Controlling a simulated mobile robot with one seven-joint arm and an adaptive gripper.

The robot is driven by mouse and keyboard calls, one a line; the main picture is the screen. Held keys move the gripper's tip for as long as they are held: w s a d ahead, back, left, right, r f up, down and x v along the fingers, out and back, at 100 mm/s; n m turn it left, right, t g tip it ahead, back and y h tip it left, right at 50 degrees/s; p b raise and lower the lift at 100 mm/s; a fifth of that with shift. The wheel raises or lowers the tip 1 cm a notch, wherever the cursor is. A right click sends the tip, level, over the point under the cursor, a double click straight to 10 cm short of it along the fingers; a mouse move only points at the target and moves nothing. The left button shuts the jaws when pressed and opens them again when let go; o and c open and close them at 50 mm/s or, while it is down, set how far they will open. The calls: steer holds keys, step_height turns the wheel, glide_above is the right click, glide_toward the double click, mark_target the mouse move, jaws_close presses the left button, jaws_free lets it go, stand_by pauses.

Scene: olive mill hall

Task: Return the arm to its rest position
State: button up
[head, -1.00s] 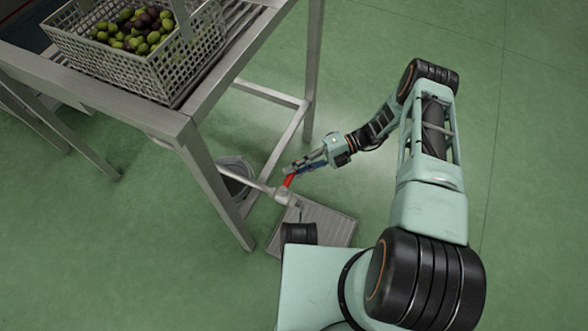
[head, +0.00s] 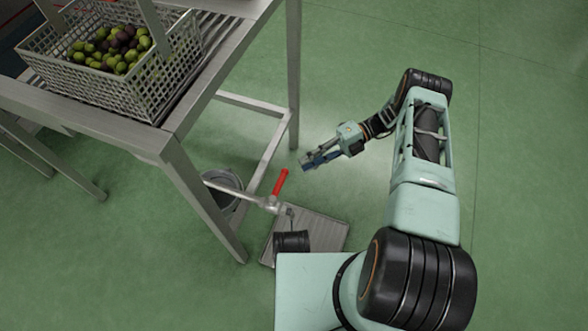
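My gripper (head: 307,162) is at the end of my pale green arm in the head view, above the green floor. It is to the upper right of a red valve lever (head: 280,182) and apart from it. Its fingers point to the left and down, with a blue part on them. Nothing shows between the fingers, but they are too small to tell whether they are open or shut. The red lever sits on a metal pipe valve (head: 270,205) and points up and to the right.
A metal table (head: 150,137) at the upper left carries a perforated crate (head: 112,98) of olives (head: 112,48). Its legs stand near the pipe. A grey bucket (head: 222,190) is under the pipe. A floor tray (head: 325,232) and a black cylinder (head: 291,241) lie below the valve. The right-hand floor is clear.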

steer(key=shift+v, duration=1.05)
steer(key=shift+r, duration=0.1)
